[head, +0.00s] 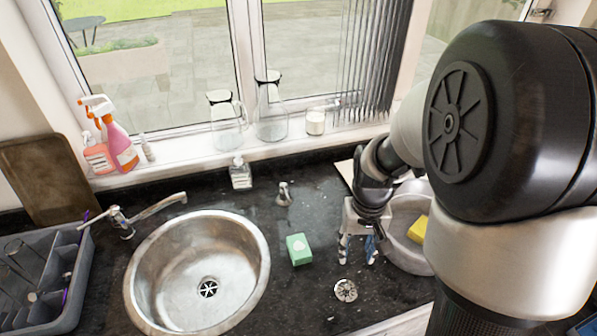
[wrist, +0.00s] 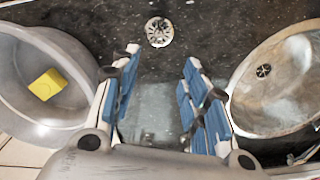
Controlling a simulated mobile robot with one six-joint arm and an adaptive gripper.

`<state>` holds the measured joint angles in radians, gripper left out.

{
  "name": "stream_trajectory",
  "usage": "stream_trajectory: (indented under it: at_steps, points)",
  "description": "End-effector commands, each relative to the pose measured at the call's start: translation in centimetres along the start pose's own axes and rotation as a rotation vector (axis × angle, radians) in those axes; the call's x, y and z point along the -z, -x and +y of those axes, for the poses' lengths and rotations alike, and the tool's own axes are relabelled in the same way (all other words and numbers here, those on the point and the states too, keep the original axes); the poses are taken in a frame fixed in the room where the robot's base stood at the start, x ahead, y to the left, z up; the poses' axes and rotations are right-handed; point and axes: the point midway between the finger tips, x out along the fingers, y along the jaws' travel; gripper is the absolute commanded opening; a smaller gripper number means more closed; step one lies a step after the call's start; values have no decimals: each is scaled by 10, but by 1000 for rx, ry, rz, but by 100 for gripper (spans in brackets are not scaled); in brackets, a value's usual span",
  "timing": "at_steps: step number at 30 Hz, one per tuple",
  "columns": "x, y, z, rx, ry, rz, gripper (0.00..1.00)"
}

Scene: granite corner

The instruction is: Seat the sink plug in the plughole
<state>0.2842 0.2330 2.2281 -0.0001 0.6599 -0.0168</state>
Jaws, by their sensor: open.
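The sink plug (head: 345,290), a small round metal strainer, lies on the dark granite worktop to the right of the sink. In the wrist view the plug (wrist: 159,31) shows beyond my fingertips. The plughole (head: 208,288) is a dark slotted disc in the bottom of the round steel sink (head: 255,250); it also shows in the wrist view (wrist: 263,70), at the right. My gripper (head: 357,255) points down beside the plug, on its far side in the head view. Its blue-padded fingers (wrist: 160,64) are apart with nothing between them.
A green box (head: 299,249) stands between sink and plug. A grey basin (head: 405,256) with a yellow sponge (head: 418,229) is close to the right of my gripper. The tap (head: 145,212), a soap bottle (head: 240,174) and a dish rack (head: 50,300) stand around the sink.

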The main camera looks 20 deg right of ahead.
Motion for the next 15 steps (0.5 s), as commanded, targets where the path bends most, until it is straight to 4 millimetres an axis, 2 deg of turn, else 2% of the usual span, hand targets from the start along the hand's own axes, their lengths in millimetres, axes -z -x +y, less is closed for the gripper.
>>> stream_trajectory:
  at_steps: [7, 15]
  points:
    - [3, -28, 6, 0, -14, -25, 42]
    - [0, -87, 5, 0, -14, -27, 42]
